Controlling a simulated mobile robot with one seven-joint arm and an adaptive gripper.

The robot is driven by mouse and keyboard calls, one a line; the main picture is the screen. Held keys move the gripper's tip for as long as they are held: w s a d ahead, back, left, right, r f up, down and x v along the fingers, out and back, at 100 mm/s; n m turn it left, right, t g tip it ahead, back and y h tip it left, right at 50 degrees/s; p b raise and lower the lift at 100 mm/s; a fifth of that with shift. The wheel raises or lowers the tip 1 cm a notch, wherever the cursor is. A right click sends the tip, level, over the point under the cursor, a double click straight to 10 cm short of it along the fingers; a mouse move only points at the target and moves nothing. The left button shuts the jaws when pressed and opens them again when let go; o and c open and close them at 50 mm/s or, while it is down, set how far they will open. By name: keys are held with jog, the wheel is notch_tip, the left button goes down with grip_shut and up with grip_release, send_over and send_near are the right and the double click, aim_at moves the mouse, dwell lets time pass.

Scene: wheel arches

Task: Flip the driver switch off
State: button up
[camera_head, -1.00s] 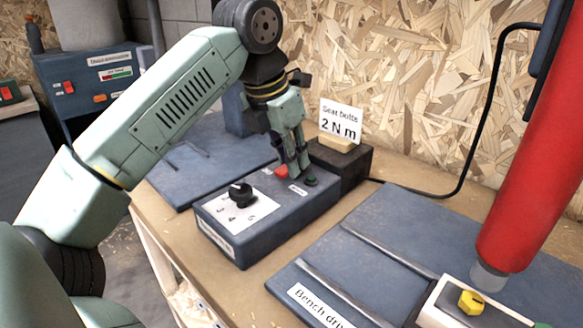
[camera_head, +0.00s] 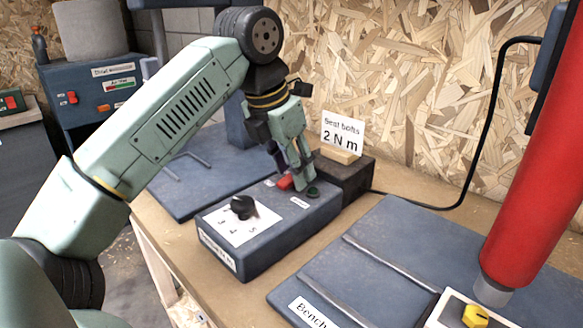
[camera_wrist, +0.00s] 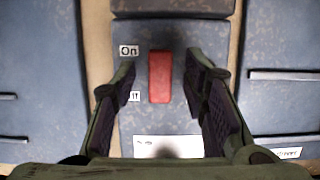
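The driver box (camera_head: 270,240) is a long dark blue unit on the bench. Its red rocker switch (camera_head: 285,182) sits on top near the far end, partly hidden behind my fingers. The wrist view shows the red switch (camera_wrist: 159,77) whole, with an "On" label (camera_wrist: 129,50) beside its far end and a partly covered label, seemingly "Off", beside its near end. My gripper (camera_head: 304,185) points down over that end of the box.
A black knob (camera_head: 242,207) stands on a numbered dial at the box's near end. A dark block with a "2 N m" card (camera_head: 343,133) stands behind. A red cylinder (camera_head: 530,170) rises at right.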

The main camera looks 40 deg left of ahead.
aim_at(281, 183)
jog(key=v, duration=0.7)
dwell(0.5)
